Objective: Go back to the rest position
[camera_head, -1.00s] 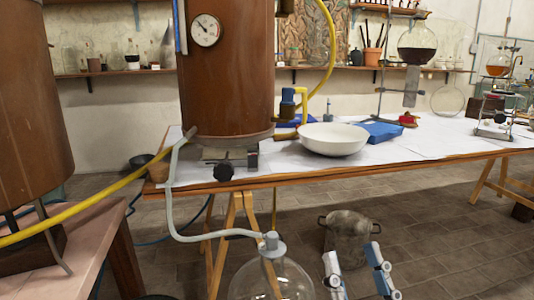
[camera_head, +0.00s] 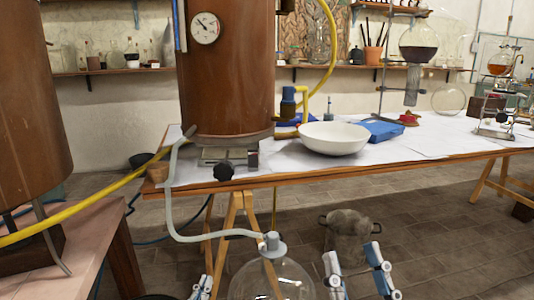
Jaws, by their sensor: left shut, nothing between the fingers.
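My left gripper (camera_head: 201,286) shows at the bottom edge, left of the large round glass flask (camera_head: 290,283). Only its tips are in view, close together and with nothing between them; the rest is cut off by the frame. My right gripper (camera_head: 352,256) is at the bottom, right of the flask.
A copper boiler (camera_head: 227,85) with a gauge, a white bowl (camera_head: 333,139) and a blue tray (camera_head: 384,130) stand on the table. A grey hose (camera_head: 200,238) runs to the flask. A metal pot (camera_head: 347,232) sits on the floor. A tiled bench (camera_head: 85,245) is at left.

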